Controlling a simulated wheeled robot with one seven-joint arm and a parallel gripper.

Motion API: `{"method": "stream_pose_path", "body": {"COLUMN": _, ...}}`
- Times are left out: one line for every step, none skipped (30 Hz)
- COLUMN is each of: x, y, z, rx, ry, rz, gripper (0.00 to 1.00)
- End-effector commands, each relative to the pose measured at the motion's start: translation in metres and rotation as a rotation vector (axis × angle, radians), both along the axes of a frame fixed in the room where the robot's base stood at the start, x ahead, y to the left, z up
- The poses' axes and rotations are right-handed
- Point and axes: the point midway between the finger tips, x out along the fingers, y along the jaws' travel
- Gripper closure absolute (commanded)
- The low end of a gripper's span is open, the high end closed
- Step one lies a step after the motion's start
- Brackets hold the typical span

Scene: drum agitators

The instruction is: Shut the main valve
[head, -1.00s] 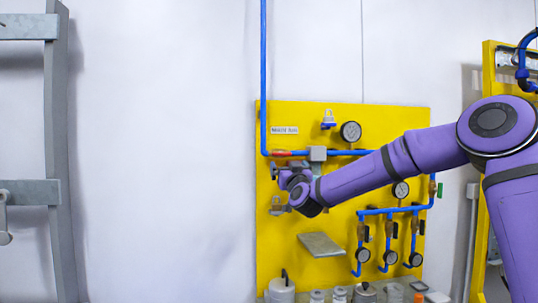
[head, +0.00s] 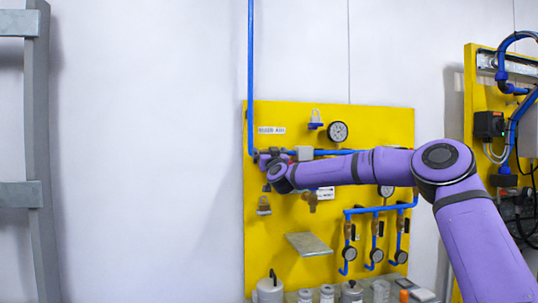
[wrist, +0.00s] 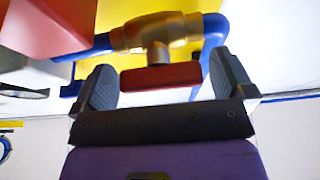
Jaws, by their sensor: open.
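The main valve shows in the wrist view as a brass body (wrist: 157,32) on a blue pipe, with a red bar handle (wrist: 161,76) on its stem. My gripper (wrist: 165,80) is open. Its two dark fingers stand on either side of the red handle, with a gap at each end; I cannot tell how deep the handle sits between them. In the head view my gripper (head: 268,160) is at the upper left of the yellow panel (head: 375,125), by the corner of the blue pipe. It hides the valve and its handle there.
Lower blue pipes carry several small gauges. Containers stand below.

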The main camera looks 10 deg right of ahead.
Motion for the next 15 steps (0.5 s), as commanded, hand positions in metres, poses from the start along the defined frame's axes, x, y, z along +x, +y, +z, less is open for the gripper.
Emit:
{"method": "stream_pose_path", "body": {"x": 0.0009, "y": 0.0001, "z": 0.0005, "rx": 0.001, "ry": 0.0, "rz": 0.0, "gripper": 0.0}}
{"method": "stream_pose_path", "body": {"x": 0.0011, "y": 0.0001, "z": 0.0007, "rx": 0.0, "ry": 0.0, "rz": 0.0, "gripper": 0.0}}
{"method": "stream_pose_path", "body": {"x": 0.0013, "y": 0.0001, "z": 0.0009, "rx": 0.0, "ry": -0.001, "rz": 0.0, "gripper": 0.0}}
{"method": "stream_pose_path", "body": {"x": 0.0013, "y": 0.0002, "z": 0.0009, "rx": 0.0, "ry": -0.001, "rz": 0.0, "gripper": 0.0}}
{"method": "stream_pose_path", "body": {"x": 0.0011, "y": 0.0002, "z": 0.0009, "rx": 0.0, "ry": -0.001, "rz": 0.0, "gripper": 0.0}}
{"method": "stream_pose_path", "body": {"x": 0.0012, "y": 0.0002, "z": 0.0008, "rx": 0.0, "ry": -0.001, "rz": 0.0, "gripper": 0.0}}
{"method": "stream_pose_path", "body": {"x": 0.001, "y": 0.0002, "z": 0.0009, "rx": 0.0, "ry": -0.001, "rz": 0.0, "gripper": 0.0}}
{"method": "stream_pose_path", "body": {"x": 0.0011, "y": 0.0002, "z": 0.0008, "rx": 0.0, "ry": -0.001, "rz": 0.0, "gripper": 0.0}}
{"method": "stream_pose_path", "body": {"x": 0.0011, "y": 0.0002, "z": 0.0008, "rx": 0.0, "ry": 0.0, "rz": 0.0, "gripper": 0.07}}
{"method": "stream_pose_path", "body": {"x": 0.001, "y": 0.0002, "z": 0.0007, "rx": 0.0, "ry": 0.0, "rz": 0.0, "gripper": 0.14}}
{"method": "stream_pose_path", "body": {"x": 0.001, "y": 0.0002, "z": 0.0007, "rx": 0.0, "ry": 0.0, "rz": 0.0, "gripper": 0.21}}
{"method": "stream_pose_path", "body": {"x": 0.001, "y": 0.0002, "z": 0.0007, "rx": 0.0, "ry": 0.0, "rz": 0.0, "gripper": 0.3}}
{"method": "stream_pose_path", "body": {"x": 0.001, "y": 0.0002, "z": 0.0007, "rx": 0.0, "ry": 0.0, "rz": 0.0, "gripper": 0.37}}
{"method": "stream_pose_path", "body": {"x": 0.001, "y": 0.0002, "z": 0.0007, "rx": 0.0, "ry": 0.0, "rz": 0.0, "gripper": 0.44}}
{"method": "stream_pose_path", "body": {"x": 0.0009, "y": 0.0001, "z": 0.0007, "rx": 0.0, "ry": 0.0, "rz": 0.0, "gripper": 0.47}}
